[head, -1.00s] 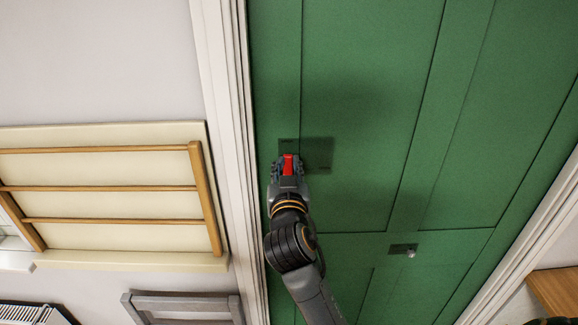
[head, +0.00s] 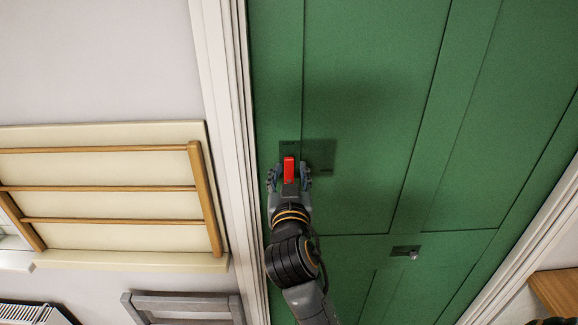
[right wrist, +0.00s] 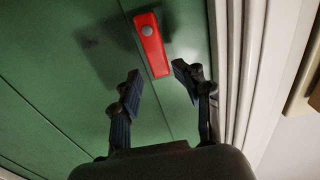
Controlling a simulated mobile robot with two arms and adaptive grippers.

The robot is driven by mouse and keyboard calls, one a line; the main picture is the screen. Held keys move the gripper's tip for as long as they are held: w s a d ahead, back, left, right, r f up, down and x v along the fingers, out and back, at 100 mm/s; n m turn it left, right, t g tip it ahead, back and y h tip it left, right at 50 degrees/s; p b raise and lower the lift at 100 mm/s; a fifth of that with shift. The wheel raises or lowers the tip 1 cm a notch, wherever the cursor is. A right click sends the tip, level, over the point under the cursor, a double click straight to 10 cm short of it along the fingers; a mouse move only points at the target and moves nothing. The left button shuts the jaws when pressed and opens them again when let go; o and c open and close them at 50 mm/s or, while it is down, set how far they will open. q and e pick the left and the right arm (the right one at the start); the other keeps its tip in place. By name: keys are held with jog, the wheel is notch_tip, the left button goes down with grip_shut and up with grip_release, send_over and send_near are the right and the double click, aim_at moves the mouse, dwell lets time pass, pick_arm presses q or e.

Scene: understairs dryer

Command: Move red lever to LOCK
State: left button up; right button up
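The red lever (head: 289,168) is on the green door, near its left edge, and stands nearly upright in the head view, over a small dark plate (head: 290,146). In the right wrist view the red lever (right wrist: 154,48) shows a round grey pivot at its far end, and its free end points toward my gripper. My right gripper (head: 289,176) is open, with a finger on each side of the lever's lower end. In the right wrist view the fingers (right wrist: 158,86) are spread, with visible gaps to the lever. Lettering on the plate is too small to read.
The green door (head: 375,130) fills the middle, with a white frame (head: 222,120) close on the left. A small latch with a knob (head: 410,252) is lower right on the door. A wooden rack (head: 110,188) hangs on the left wall.

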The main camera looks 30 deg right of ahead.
jog(key=v, duration=0.5)
jog(key=shift+s+r, duration=0.1)
